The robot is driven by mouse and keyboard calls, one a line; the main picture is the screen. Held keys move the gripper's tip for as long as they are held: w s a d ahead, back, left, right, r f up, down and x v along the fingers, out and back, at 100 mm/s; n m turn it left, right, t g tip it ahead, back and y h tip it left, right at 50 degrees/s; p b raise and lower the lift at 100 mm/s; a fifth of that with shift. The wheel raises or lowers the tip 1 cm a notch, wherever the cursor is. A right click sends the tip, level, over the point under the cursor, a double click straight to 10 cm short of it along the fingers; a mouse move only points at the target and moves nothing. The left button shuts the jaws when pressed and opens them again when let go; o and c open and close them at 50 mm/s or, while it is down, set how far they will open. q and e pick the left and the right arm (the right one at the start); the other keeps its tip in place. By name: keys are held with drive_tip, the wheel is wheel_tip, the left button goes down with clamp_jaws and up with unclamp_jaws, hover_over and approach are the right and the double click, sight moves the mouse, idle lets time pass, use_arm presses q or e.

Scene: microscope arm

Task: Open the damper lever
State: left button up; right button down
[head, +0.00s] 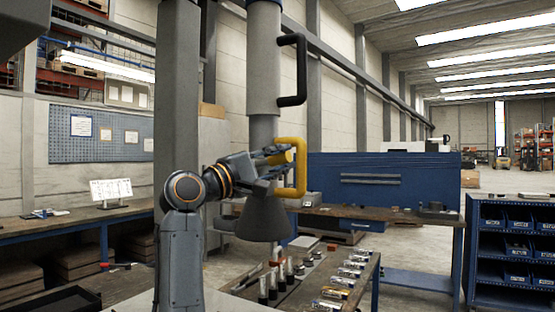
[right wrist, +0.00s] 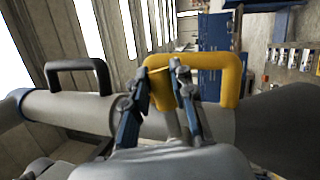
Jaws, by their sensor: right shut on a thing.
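A grey extraction duct (head: 263,60) hangs upright in the middle of the head view and ends in a dark flared hood (head: 262,218). A yellow U-shaped handle (head: 301,170), which I take for the damper lever, sits on the duct just above the hood. In the right wrist view the yellow handle (right wrist: 231,75) spans the top of the picture. My right gripper (head: 284,157) is closed around one end of it, with a finger on each side in the right wrist view (right wrist: 167,76). Part of the handle is hidden behind the fingers. My left gripper is not in view.
A black handle (head: 301,70) sits higher on the duct. Below the hood is a workbench (head: 330,283) with several small bottles and cylinders. A blue cabinet (head: 385,180) stands behind, and blue bin shelving (head: 508,250) is at the right.

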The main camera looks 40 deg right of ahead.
drive_tip(key=shift+f+m+g+y, duration=0.45)
drive_tip(key=shift+f+m, duration=0.3)
drive_tip(key=shift+m, duration=0.55)
drive_tip(key=c, duration=1.1)
unclamp_jaws()
drive_tip(key=v, duration=1.2)
drive_tip(key=shift+f, duration=0.15)
